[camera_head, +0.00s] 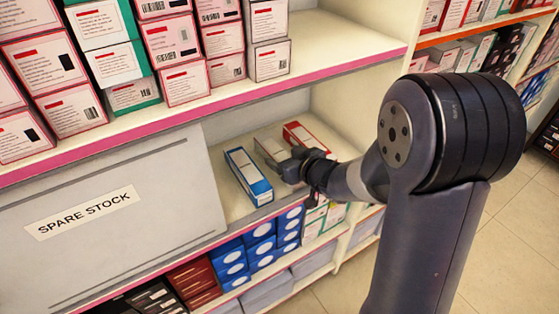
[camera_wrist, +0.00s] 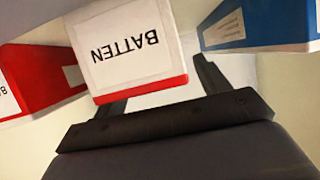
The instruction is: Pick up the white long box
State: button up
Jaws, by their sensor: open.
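The white long box (camera_head: 269,149) lies on the middle shelf between two other boxes. In the wrist view, its white end face (camera_wrist: 125,60) reads "BATTEN" upside down and has a red edge along the bottom. My gripper (camera_head: 291,168) is at the near end of this box and hides part of it in the head view. In the wrist view, my gripper (camera_wrist: 162,84) is open, with one finger at the right of the end face and the other partly hidden behind its lower left. I cannot tell whether either finger touches the box.
A blue and white box (camera_head: 248,177) lies to the left and a red and white box (camera_head: 312,139) to the right. A grey "SPARE STOCK" panel (camera_head: 110,225) covers the shelf's left part. The pink-edged shelf (camera_head: 330,69) above holds stacked boxes.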

jog(key=shift+x, duration=0.9)
jog(key=c, duration=1.1)
jog(key=shift+c, duration=0.2)
